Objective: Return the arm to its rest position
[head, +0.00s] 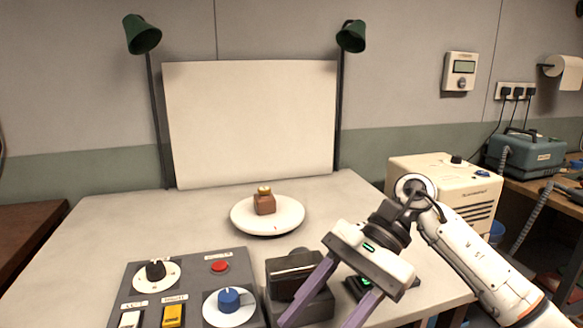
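My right arm comes in from the right, and its gripper (316,318) points down and to the left over the front of the white table (130,218). Its two purple fingers stand apart, with no object seen held between them. The fingertips reach the bottom edge of the picture, so their very ends are hard to see. The fingers pass in front of a dark box with a slot (284,270) and partly hide it. My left arm and gripper are not in view.
A brown bottle with a gold cap (264,203) stands on a round white turntable (267,226). A grey control panel (198,270) with knobs and buttons lies front left. Green lamps (143,35) flank a cream backdrop (250,122). A cream machine (440,175) stands at the right.

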